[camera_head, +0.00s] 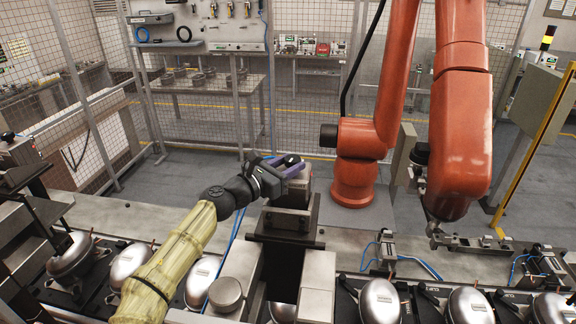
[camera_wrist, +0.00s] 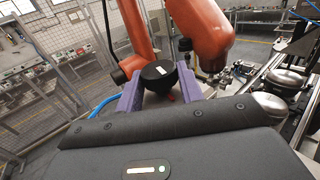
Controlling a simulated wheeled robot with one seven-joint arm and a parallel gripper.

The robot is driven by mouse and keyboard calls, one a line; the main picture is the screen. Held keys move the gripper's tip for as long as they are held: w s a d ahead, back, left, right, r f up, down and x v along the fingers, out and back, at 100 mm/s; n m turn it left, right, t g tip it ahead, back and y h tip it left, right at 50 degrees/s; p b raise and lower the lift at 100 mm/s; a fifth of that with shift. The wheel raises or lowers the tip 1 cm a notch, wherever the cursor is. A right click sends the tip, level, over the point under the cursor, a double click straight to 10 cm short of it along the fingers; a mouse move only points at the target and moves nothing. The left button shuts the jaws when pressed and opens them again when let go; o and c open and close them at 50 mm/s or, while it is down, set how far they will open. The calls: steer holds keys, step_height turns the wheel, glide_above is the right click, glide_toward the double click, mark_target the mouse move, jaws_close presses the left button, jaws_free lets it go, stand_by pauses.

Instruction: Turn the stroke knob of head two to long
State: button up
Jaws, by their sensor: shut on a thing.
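My gripper (camera_head: 287,165) has purple fingers and reaches in from the left to the top of a grey metal head (camera_head: 293,192) on a dark mount in the middle of the line. In the wrist view a round black knob (camera_wrist: 157,76) with a small white mark on its top sits between the two purple fingers of my gripper (camera_wrist: 158,92). The fingers are shut on the knob's sides. A bit of red shows at the knob's near lower edge. I cannot read any stroke label.
A large orange robot arm (camera_head: 462,130) stands close behind and to the right. It also shows in the wrist view (camera_wrist: 205,32). Several shiny compressor shells (camera_head: 380,300) sit in trays along the front. Wire mesh fencing (camera_head: 190,110) and a workbench (camera_head: 205,86) are behind.

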mark_target(287, 158)
steer(key=m+g+h, duration=0.1)
steer(key=g, duration=0.1)
steer(key=m+g+h, duration=0.1)
steer(key=m+g, duration=0.1)
steer(key=m+g+h, duration=0.1)
steer(key=shift+w+a+g+h, duration=0.1)
steer(key=shift+w+g+h, duration=0.2)
steer(key=shift+w+g, duration=0.1)
steer(key=shift+w+m+g+h, duration=0.1)
steer(key=shift+m+g+h, duration=0.15)
steer(key=shift+m+g, duration=1.1)
steer(key=shift+w+m+g+h, duration=0.1)
steer(key=shift+m+g+h, duration=0.15)
steer(key=shift+m+g, duration=1.05)
steer(key=shift+f+g, duration=0.1)
steer(key=shift+g, duration=0.85)
steer(key=o, duration=1)
step_height(287, 158, up, 9)
steer(key=shift+a+r+b, duration=0.1)
steer(key=shift+r+b, duration=0.1)
steer(key=shift+b, duration=0.65)
steer(key=shift+s+r, duration=0.1)
steer(key=shift+r, duration=0.25)
